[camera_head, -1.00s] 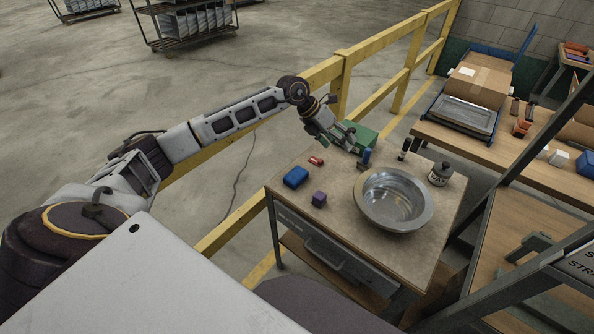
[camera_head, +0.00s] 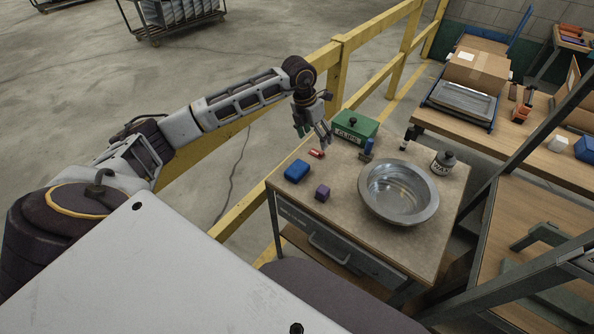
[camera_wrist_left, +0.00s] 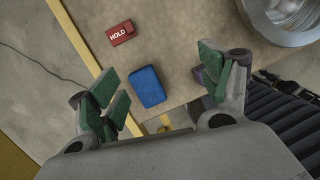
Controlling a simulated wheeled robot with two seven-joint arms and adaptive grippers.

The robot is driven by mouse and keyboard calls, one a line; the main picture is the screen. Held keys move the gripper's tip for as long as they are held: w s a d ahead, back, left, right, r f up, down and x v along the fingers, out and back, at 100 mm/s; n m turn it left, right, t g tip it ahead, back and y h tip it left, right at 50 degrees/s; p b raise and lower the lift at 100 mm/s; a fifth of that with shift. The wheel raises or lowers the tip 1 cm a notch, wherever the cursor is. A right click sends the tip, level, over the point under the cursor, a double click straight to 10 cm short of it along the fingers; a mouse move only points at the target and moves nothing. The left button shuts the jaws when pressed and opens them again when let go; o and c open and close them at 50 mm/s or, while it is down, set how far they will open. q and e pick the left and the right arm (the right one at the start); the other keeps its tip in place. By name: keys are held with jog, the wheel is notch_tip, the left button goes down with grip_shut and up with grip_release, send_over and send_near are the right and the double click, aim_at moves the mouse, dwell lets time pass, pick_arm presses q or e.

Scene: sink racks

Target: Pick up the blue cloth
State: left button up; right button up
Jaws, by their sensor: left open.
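The blue cloth (camera_head: 297,170) lies folded as a small block on the left part of the table top. It also shows in the left wrist view (camera_wrist_left: 147,87), between and just ahead of my open fingers. My left gripper (camera_head: 313,138) is open and empty, pointing down above the back left of the table, apart from the cloth. Its green-padded fingers (camera_wrist_left: 163,100) are spread wide in the left wrist view.
A purple cube (camera_head: 322,193) sits right of the cloth. A red HOLD block (camera_head: 317,154) lies behind it. A metal basin (camera_head: 425,215) fills the table's right side. A green box (camera_head: 365,126) stands at the back. A yellow rail (camera_head: 240,208) runs along the left.

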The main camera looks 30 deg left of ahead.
pick_arm(q)
jog(key=s+a, duration=0.1)
jog(key=s+a+n+g+y, duration=0.1)
jog(key=s+a+g+y, duration=0.1)
jog(key=shift+s+a+f+n, duration=0.3)
jog(key=shift+s+a, duration=0.1)
send_over(298, 168)
jog(key=shift+w+f+p, duration=0.1)
jog(key=shift+f+p, duration=0.25)
jog(key=shift+f, duration=4)
jog(key=shift+f, duration=0.1)
